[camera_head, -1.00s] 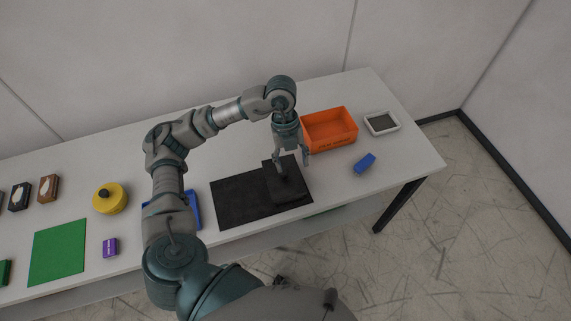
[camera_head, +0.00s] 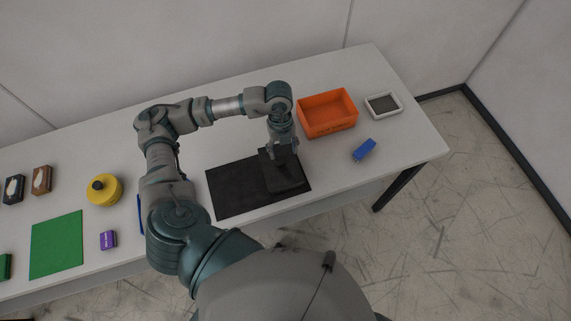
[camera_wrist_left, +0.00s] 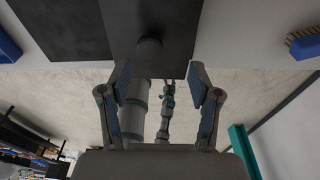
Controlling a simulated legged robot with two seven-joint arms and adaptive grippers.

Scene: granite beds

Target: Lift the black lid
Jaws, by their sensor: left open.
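The black lid (camera_head: 288,184) is a dark square piece lying on the right part of a black mat (camera_head: 232,191). In the left wrist view the lid (camera_wrist_left: 176,25) has a round knob (camera_wrist_left: 150,50) near its edge. My left gripper (camera_head: 284,153) is over the lid's far part and partly hides it. In the left wrist view my left gripper (camera_wrist_left: 158,82) is open, with its two fingers apart on either side of the knob's line and nothing between them. Contact with the lid cannot be told. My right gripper is out of view.
An orange bin (camera_head: 328,113) stands behind and right of the mat. A blue brush (camera_head: 364,150) and a white-framed tray (camera_head: 383,105) lie farther right. A yellow pot (camera_head: 104,191), a purple box (camera_head: 108,240) and a green mat (camera_head: 56,245) are on the left.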

